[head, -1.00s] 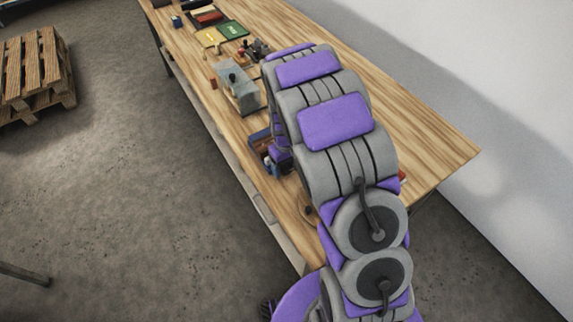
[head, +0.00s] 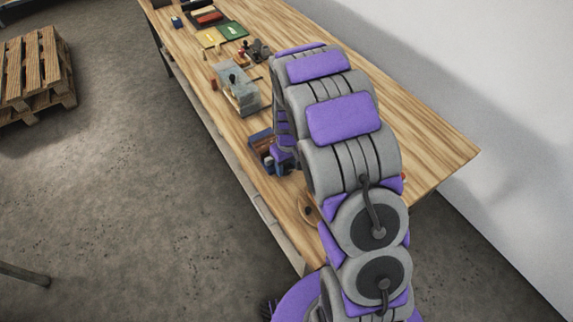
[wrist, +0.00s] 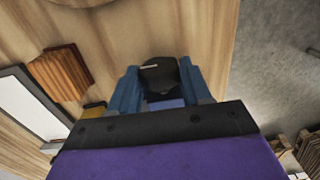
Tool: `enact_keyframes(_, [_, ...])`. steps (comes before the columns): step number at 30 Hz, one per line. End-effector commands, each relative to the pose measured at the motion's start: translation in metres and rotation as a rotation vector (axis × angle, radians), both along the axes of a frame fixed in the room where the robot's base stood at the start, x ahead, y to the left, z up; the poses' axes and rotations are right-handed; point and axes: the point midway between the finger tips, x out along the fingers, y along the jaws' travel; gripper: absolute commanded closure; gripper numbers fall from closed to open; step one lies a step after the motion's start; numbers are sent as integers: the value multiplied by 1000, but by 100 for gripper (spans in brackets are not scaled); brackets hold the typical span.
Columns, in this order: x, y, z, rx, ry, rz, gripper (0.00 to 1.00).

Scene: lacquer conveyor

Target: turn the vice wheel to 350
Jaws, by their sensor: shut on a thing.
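In the wrist view, my gripper (wrist: 157,82) has two blue fingers closed around a dark round part, which I take to be the vice wheel (wrist: 161,70). The wheel has a short pale mark near its top edge; no number is readable. Its lower part is hidden by my purple and black gripper body. In the head view, my gripper (head: 273,161) is low over the left edge of the bench, beside a blue and brown object (head: 261,141). My arm hides the wheel there, and I cannot make out the vice clearly.
A grey block with a dark knob (head: 238,90) stands beyond my gripper, with a green card (head: 233,30) farther back. The wrist view shows a brown ridged block (wrist: 60,72) and a white framed panel (wrist: 30,108).

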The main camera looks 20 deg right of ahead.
Motion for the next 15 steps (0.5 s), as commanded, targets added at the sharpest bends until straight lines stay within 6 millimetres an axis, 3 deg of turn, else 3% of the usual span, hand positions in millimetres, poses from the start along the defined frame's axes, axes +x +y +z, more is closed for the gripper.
enact_keyframes(15, [4,-7,-2,316,99,-4,82])
